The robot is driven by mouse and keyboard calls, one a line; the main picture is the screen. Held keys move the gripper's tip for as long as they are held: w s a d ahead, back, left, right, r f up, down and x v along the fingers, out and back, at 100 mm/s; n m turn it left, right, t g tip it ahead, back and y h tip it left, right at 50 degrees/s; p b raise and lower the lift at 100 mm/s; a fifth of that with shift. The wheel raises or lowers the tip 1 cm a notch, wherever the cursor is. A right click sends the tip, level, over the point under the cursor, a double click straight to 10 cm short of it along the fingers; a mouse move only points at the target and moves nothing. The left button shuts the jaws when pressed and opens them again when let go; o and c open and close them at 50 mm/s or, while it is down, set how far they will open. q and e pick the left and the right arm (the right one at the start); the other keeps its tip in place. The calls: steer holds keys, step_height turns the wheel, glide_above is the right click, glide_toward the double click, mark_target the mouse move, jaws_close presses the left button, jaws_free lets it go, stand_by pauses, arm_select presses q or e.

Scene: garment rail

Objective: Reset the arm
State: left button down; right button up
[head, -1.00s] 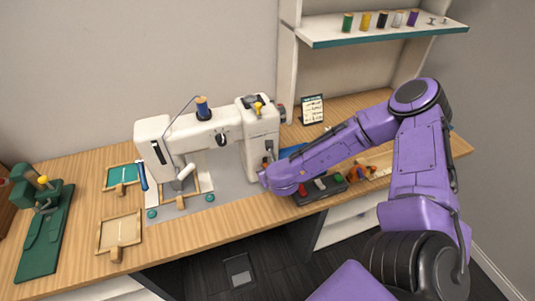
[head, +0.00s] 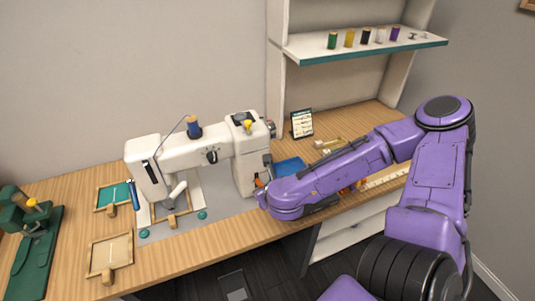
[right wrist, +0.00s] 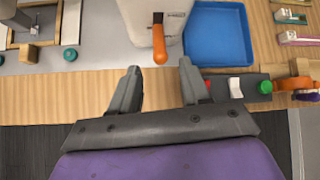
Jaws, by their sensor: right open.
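My right arm, purple, comes in from the right in the head view. Its forearm reaches over the table to the right of the white sewing machine (head: 205,155). In the right wrist view my right gripper (right wrist: 160,75) is open and empty, its two grey fingers apart above the front of the table. An orange lever (right wrist: 159,42) on the machine shows beyond the gap between the fingertips, and nothing is between them. My left gripper is not in view.
A blue tray (right wrist: 217,32) and a dark box with red, white and green buttons (right wrist: 237,86) lie right of the gripper. Wooden hoops (head: 110,258) and a green device (head: 35,245) stand at the left. A shelf (head: 365,45) holds several thread spools.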

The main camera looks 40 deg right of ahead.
steer(key=shift+s+r, duration=0.1)
stand_by(0.5)
steer(key=s+a+f+n+g+b, duration=0.1)
steer(key=s+f+n+g+b, duration=0.1)
steer(key=s+f+n, duration=0.9)
steer(key=s+a+f+n+g+b, duration=0.2)
steer(key=s+f+n, duration=0.9)
steer(key=n, duration=0.9)
step_height(320, 180, down, 3)
steer(key=shift+a+f+g+b, duration=0.2)
steer(key=shift+g+b, duration=0.3)
steer(key=shift+b, duration=0.75)
